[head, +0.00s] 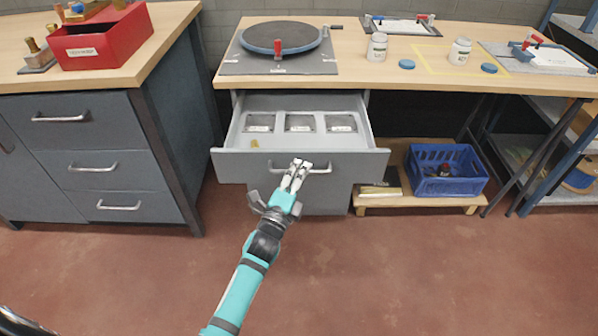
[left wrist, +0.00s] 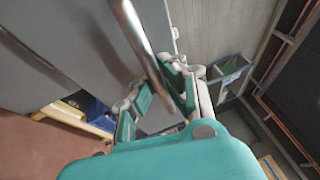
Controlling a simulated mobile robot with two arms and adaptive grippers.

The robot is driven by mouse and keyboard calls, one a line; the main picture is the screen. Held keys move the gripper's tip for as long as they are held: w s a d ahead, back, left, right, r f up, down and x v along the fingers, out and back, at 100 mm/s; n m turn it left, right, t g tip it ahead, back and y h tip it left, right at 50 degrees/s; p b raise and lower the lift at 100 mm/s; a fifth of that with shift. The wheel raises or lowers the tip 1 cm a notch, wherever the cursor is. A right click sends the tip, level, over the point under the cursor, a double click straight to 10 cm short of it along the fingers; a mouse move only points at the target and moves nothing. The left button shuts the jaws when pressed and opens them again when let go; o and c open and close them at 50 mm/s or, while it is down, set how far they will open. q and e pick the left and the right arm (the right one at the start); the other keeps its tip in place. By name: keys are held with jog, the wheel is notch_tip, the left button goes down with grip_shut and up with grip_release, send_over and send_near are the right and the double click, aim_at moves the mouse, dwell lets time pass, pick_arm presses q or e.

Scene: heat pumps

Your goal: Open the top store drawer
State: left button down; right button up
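The top store drawer (head: 235,166) under the middle workbench is pulled well out. Inside it, several compartments show, with three labelled boxes (head: 299,123) at the back and a small yellowish piece (head: 254,143) at the front left. Its metal bar handle (head: 318,171) is on the grey front; the bar also shows in the left wrist view (left wrist: 135,35). My left gripper (head: 297,166) is at the middle of the handle, its fingers closed around the bar; the fingers also show in the left wrist view (left wrist: 166,92). My right gripper is out of view.
Left stands a cabinet (head: 85,130) with closed drawers and a red bin (head: 100,38) on top. A round dark turntable (head: 281,37) and jars (head: 377,47) are on the bench. A blue crate (head: 447,171) sits low at right. The floor in front is clear.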

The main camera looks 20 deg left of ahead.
pick_arm(q)
jog(key=shift+f, duration=0.2)
jog(key=c, duration=1.4)
grip_release()
jog(key=shift+r, duration=0.1)
jog(key=v, duration=1.2)
